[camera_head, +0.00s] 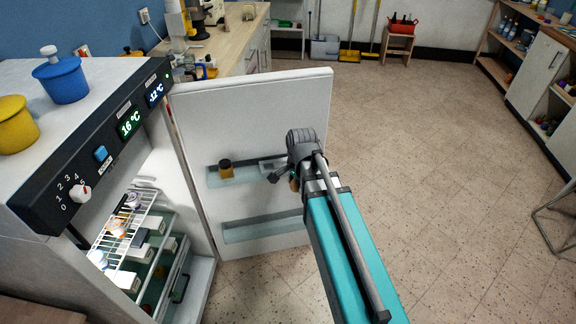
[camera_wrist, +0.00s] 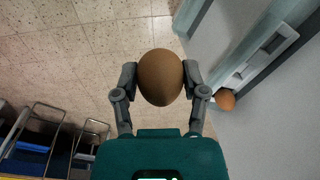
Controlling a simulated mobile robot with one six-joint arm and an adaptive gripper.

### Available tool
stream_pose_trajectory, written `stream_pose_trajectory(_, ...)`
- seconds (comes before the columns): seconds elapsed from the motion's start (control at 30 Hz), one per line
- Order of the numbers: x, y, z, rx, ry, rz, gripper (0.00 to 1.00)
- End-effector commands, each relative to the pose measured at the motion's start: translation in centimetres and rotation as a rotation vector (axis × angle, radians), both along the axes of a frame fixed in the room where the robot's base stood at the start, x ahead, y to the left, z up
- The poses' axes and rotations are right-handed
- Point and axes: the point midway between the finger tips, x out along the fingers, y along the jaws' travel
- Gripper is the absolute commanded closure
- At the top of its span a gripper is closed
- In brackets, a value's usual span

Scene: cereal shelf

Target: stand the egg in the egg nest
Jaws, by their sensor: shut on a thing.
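A brown egg (camera_wrist: 160,68) is held between the two fingers of my gripper (camera_wrist: 160,80) in the wrist view. In the head view my gripper (camera_head: 284,177) is in front of the open fridge door's upper shelf, and the arm hides most of the egg. A pale rack with dark slots, seemingly the egg nest (camera_wrist: 234,79), is on the door at the right of the wrist view. A second brown egg (camera_wrist: 226,100) sits at its near end. The held egg is apart from the rack. My gripper hides part of the rack in the head view.
The fridge door (camera_head: 270,115) stands open beside the fridge. A dark jar (camera_head: 225,168) is on its upper shelf (camera_head: 215,181); the lower door shelf (camera_head: 260,230) looks empty. Wire shelves (camera_head: 140,222) with items are inside the fridge.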

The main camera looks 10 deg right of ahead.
Motion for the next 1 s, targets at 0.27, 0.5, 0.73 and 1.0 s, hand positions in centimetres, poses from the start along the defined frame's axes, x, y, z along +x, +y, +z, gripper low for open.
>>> stream_pose_trajectory(0.27,0.0,-0.4,0.0,0.0,0.0,-0.006,0.91)
stream_pose_trajectory(0.5,1.0,-0.2,0.8,-0.003,0.002,-0.011,0.91)
stream_pose_trajectory(0.73,3.7,0.9,2.7,-0.012,0.009,-0.021,0.91)
stream_pose_trajectory(1.0,6.9,2.6,4.9,-0.022,0.016,-0.034,0.91)
